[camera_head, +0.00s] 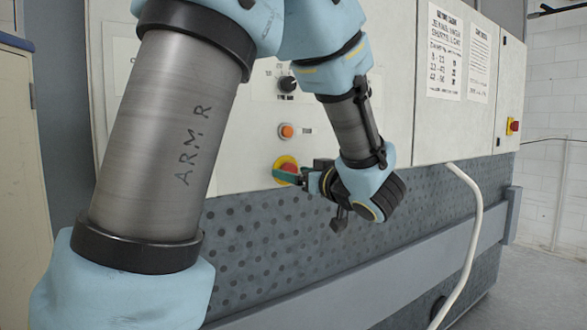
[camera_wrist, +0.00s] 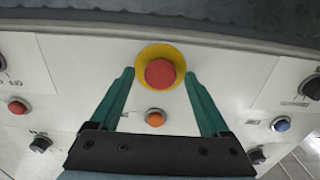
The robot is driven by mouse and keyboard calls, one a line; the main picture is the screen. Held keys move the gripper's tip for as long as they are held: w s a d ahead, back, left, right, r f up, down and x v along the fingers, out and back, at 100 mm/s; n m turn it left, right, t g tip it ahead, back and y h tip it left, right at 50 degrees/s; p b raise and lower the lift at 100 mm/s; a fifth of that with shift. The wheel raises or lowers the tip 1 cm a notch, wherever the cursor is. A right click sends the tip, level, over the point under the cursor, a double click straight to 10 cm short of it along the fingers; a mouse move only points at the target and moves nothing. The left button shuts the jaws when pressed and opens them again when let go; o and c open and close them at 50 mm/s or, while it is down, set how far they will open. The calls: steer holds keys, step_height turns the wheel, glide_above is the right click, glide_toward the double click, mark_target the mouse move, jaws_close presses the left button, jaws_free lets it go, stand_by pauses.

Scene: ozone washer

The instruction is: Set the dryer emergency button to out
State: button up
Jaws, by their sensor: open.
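The emergency button is a red mushroom knob on a yellow ring. In the wrist view the red knob (camera_wrist: 160,73) sits at the top middle, just beyond and between the two green fingertips. In the head view the button (camera_head: 287,165) is on the lower edge of the white panel, partly covered by a green finger. My gripper (camera_wrist: 158,82) is open, with one finger on each side of the knob; it also shows in the head view (camera_head: 290,177). I cannot tell whether the fingers touch the ring, or whether the knob is in or out.
An orange button (camera_head: 286,131) and a black rotary knob (camera_head: 287,83) are above the emergency button on the panel. A white hose (camera_head: 470,240) hangs over the perforated grey lower panel (camera_head: 300,250).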

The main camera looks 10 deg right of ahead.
steer(key=shift+w+a, duration=0.2)
steer(key=shift+w, duration=0.2)
jaws_close()
stand_by(0.4)
stand_by(0.4)
